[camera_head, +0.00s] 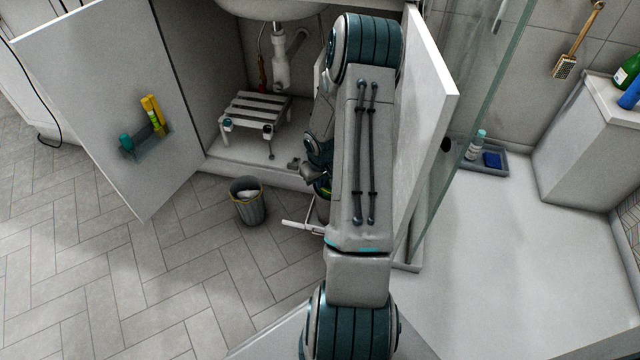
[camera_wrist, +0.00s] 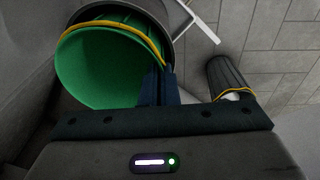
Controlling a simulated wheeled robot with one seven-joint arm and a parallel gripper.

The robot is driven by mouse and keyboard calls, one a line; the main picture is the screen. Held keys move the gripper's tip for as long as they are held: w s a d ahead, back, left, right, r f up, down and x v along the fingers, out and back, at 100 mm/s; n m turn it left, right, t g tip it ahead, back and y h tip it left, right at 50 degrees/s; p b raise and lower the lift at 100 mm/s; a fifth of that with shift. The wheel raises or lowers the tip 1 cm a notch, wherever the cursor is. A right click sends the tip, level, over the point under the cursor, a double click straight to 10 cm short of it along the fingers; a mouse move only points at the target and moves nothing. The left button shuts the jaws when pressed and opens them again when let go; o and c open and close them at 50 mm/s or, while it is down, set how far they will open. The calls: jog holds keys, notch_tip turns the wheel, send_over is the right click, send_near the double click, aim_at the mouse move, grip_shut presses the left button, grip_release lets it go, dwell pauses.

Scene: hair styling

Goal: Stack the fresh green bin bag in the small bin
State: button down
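The green bin bag (camera_wrist: 100,70), open-mouthed with a yellow band round its rim, fills the upper left of the wrist view. My gripper (camera_wrist: 158,72) is at the bag's rim; its two fingers are close together and look shut on it. A grey round container (camera_wrist: 158,12) is beside or around the bag; I cannot tell how far the bag is inside it. In the head view my arm hides most of the bag and gripper. The small bin (camera_head: 248,204), dark grey with a yellowish rim, stands upright on the floor left of my arm. It also shows in the wrist view (camera_wrist: 228,78), with something pale inside.
The sink cabinet is open, with its left door (camera_head: 105,90) swung out and its right door (camera_head: 428,130) beside my arm. A white slatted stool (camera_head: 255,108) stands inside. A white handle-like bar (camera_head: 300,225) sticks out near the container. The tiled floor at left is clear.

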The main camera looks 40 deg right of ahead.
jog(key=shift+f+b, duration=0.3)
jog(key=shift+f, duration=0.1)
jog(key=c, duration=1.7)
grip_release()
jog(key=shift+r, duration=0.1)
jog(key=s+a+r+p, duration=0.2)
jog(key=a+r+p, duration=0.15)
jog(key=r, duration=0.75)
jog(key=s+a+r+p, duration=0.15)
jog(key=a+r, duration=0.25)
jog(key=r, duration=0.6)
jog(key=s+a+r+n+y, duration=0.1)
jog(key=s+a+r, duration=1.2)
jog(key=s+a, duration=0.2)
jog(key=a, duration=0.2)
jog(key=shift+a+p, duration=0.3)
jog(key=shift+a, duration=0.05)
